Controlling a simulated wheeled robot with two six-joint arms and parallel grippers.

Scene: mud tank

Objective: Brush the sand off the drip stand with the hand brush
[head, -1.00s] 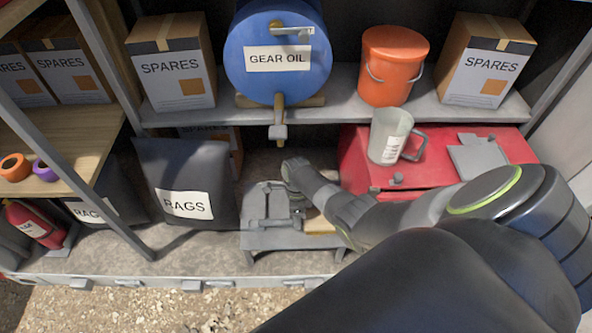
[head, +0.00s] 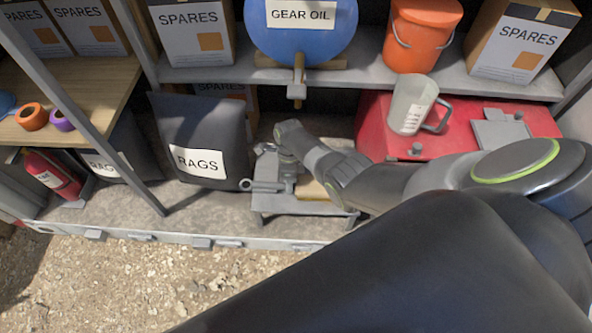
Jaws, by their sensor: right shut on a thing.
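The drip stand (head: 300,207) is a low grey stand on the lower shelf, below the gear oil barrel's tap. A tan patch, which looks like sand, shows on its top at right (head: 313,191). My right gripper (head: 280,172) is over the stand's left part, shut on a grey tool. The tool, which I take for the hand brush (head: 260,186), has a ringed handle end reaching past the stand's left edge. Its bristles cannot be made out, so contact with the top is unclear. My left gripper is out of view.
The blue gear oil barrel (head: 301,36) is above, its tap (head: 297,88) hanging close over my wrist. A dark rags bag (head: 203,135) stands left of the stand. A red box (head: 375,125) with a measuring jug (head: 409,105) is at right.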

